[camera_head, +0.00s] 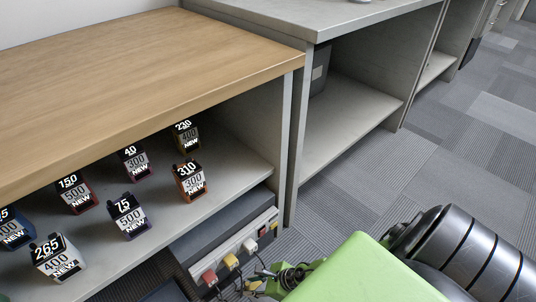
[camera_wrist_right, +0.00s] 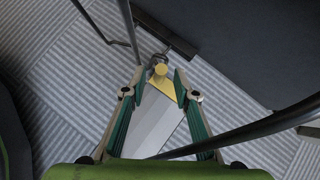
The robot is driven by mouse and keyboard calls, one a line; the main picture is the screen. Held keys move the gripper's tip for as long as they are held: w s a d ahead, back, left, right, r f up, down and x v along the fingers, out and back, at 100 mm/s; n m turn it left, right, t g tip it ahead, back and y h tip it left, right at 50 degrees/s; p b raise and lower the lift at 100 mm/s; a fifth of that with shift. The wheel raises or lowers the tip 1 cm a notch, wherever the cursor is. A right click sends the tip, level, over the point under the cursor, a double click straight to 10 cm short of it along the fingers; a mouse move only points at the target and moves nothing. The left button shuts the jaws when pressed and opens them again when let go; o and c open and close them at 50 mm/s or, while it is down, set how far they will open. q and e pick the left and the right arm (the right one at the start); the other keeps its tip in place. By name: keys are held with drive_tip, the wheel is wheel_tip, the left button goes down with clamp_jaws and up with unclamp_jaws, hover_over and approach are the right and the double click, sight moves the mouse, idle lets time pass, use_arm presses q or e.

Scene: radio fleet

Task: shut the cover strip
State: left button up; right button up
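My right gripper (camera_head: 291,277) is just right of the plugs, partly hidden by my green arm link. In the right wrist view my right gripper (camera_wrist_right: 159,78) is open, its green-padded fingers apart. A yellow piece (camera_wrist_right: 162,83) shows between the fingertips; I cannot tell whether they touch it. My left gripper is out of view.
Several numbered cartridges, such as the orange one (camera_head: 190,181) and the white one (camera_head: 58,259), stand on the shelf (camera_head: 150,238) under the wooden top (camera_head: 130,80). Cables hang near the right gripper. Carpet floor (camera_head: 350,195) is free at the right.

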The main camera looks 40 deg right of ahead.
drive_tip(key=v, duration=0.9)
idle(0.4)
